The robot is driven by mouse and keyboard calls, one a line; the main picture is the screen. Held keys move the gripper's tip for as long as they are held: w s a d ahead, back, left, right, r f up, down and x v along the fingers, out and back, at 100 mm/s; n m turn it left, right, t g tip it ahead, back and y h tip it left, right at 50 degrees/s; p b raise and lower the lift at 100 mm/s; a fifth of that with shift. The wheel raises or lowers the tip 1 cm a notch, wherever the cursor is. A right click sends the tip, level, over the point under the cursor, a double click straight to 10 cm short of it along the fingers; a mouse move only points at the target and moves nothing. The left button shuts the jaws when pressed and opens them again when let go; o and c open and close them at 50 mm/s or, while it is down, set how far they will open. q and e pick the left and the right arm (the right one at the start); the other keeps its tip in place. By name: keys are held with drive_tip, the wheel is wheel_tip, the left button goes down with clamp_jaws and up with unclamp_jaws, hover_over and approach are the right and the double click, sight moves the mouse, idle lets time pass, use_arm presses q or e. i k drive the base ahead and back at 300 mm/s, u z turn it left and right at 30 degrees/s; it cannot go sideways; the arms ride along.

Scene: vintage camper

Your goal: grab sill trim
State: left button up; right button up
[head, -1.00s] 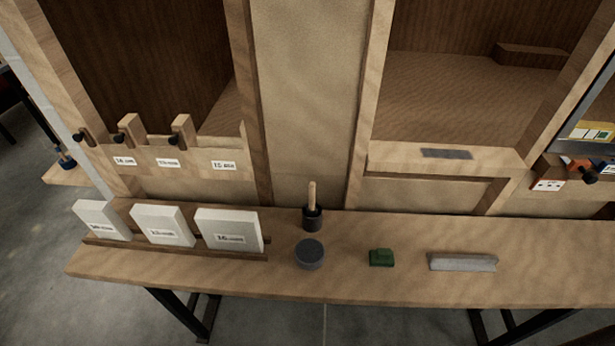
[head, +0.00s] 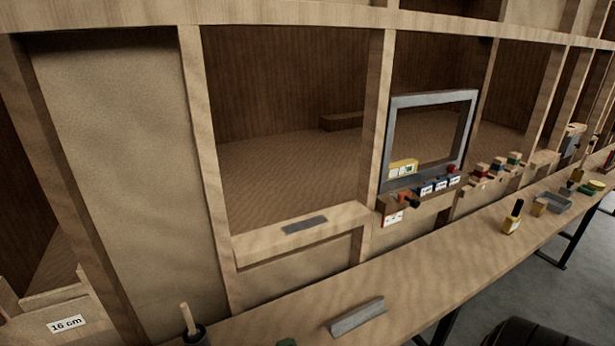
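A light grey bar (head: 358,317), which looks like the sill trim, lies on the wooden bench in the lower middle of the head view. It lies apart from other things, with its long side slanting up to the right. A flat dark grey strip (head: 304,224) lies on the wooden sill (head: 265,243) of the opening above and behind it. Neither of my grippers is in view.
A pot with a wooden-handled tool (head: 190,325) stands left of the bar, and a green block (head: 287,342) is cut by the lower edge. A grey window frame (head: 389,145) stands behind. The bench (head: 440,262) between is clear.

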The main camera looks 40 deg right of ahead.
sight(358, 314)
drive_tip(key=z, duration=1.6)
drive_tip(key=k, duration=1.1)
drive_tip(key=z, duration=0.9)
drive_tip(key=i, duration=1.5)
drive_tip(key=u, duration=0.65)
